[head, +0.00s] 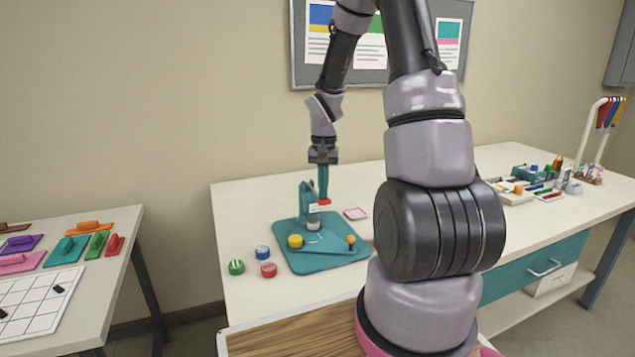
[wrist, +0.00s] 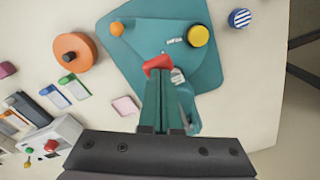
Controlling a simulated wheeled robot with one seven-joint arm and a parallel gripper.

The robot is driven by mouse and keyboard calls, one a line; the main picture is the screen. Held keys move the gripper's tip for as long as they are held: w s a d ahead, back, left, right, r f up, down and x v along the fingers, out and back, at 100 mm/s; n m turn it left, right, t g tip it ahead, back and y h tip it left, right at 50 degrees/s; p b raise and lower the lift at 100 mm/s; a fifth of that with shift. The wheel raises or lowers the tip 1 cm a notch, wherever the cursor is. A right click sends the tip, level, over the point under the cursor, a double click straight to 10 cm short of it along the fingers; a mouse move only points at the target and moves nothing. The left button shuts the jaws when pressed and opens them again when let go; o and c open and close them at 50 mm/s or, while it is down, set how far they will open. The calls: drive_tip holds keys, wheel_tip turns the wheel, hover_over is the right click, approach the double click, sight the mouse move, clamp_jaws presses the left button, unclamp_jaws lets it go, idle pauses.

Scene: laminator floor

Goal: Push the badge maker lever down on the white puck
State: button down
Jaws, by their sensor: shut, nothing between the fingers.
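The teal badge maker (head: 289,260) stands on the white table, its upright press (head: 305,200) at the back of its base; the base also shows in the wrist view (wrist: 140,60). A red lever end (head: 324,202) shows at my fingertips, and in the wrist view (wrist: 158,63) it lies across them. My gripper (head: 323,192) is shut and empty, pointing down, seemingly touching the lever; contact is not certain. The white puck (head: 313,225) sits under the press, mostly hidden by my fingers in the wrist view. A yellow puck (head: 295,241) sits on the base's left side.
An orange knob (head: 351,239) is at the base's right. Blue (head: 262,252), green (head: 236,267) and red (head: 268,270) badges lie left of the base. A pink pad (head: 356,214) lies behind right. An orange disc (wrist: 75,52) shows in the wrist view.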

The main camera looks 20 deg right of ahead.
wheel_tip(320, 180, up, 9)
idle(1.0)
idle(0.3)
drive_tip(key=s+a+r+n+t+y, duration=0.1)
drive_tip(key=s+a+r+t, duration=0.2)
drive_tip(key=s+r, duration=0.7)
drive_tip(key=s+a+r+t+y, duration=0.1)
drive_tip(key=s+a+r+t, duration=0.3)
drive_tip(key=s+r, duration=0.6)
drive_tip(key=shift+s+a+n, duration=0.4)
drive_tip(key=shift+a, duration=0.05)
idle(0.7)
